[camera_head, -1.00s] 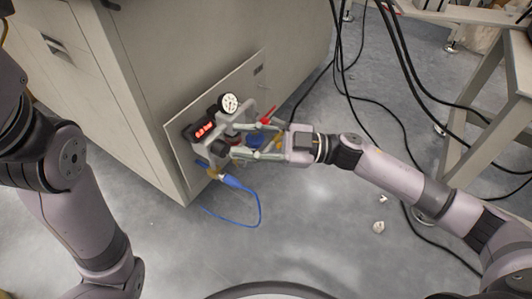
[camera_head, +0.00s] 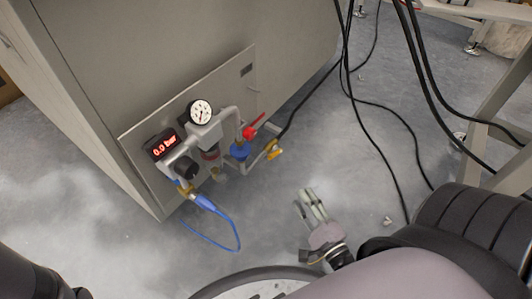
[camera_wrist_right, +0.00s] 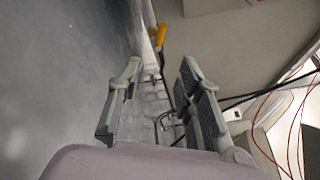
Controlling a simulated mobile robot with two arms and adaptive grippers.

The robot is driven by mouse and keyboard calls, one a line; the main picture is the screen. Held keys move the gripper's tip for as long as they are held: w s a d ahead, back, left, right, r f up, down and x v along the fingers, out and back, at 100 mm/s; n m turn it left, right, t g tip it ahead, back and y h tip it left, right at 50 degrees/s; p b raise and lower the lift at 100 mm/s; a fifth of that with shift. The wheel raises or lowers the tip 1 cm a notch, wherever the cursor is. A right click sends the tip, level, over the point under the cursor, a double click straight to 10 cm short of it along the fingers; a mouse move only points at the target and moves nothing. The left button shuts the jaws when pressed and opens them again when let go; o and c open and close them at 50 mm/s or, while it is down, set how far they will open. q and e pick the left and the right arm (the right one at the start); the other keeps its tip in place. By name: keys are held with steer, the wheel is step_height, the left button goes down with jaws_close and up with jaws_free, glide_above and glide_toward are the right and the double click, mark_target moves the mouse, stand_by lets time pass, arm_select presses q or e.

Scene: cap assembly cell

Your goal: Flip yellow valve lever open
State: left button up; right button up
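The yellow valve lever (camera_head: 274,150) sits at the lower right end of the piping on the cabinet panel, just right of a blue part (camera_head: 239,151). In the right wrist view a yellow piece (camera_wrist_right: 156,36), apparently this lever, shows at the top, beyond the fingers. My right gripper (camera_head: 313,193) is below and right of the lever, apart from it. In the right wrist view its two fingers (camera_wrist_right: 158,75) are spread with nothing between them. My left gripper is out of view.
A red lever (camera_head: 253,127), a round gauge (camera_head: 200,112) and a red-lit display (camera_head: 163,146) are close by on the panel. A blue hose (camera_head: 232,222) loops below. Black cables (camera_head: 362,110) hang and lie to the right. Floor around the right gripper is mostly clear.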

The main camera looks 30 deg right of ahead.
mark_target(274, 153)
steer(key=w+d+b, duration=0.1)
steer(key=w+b, duration=0.5)
steer(key=w, duration=1.1)
steer(key=shift+d+b, duration=0.2)
steer(key=shift+b, duration=0.15)
steer(key=shift+c, duration=0.3)
jaws_close()
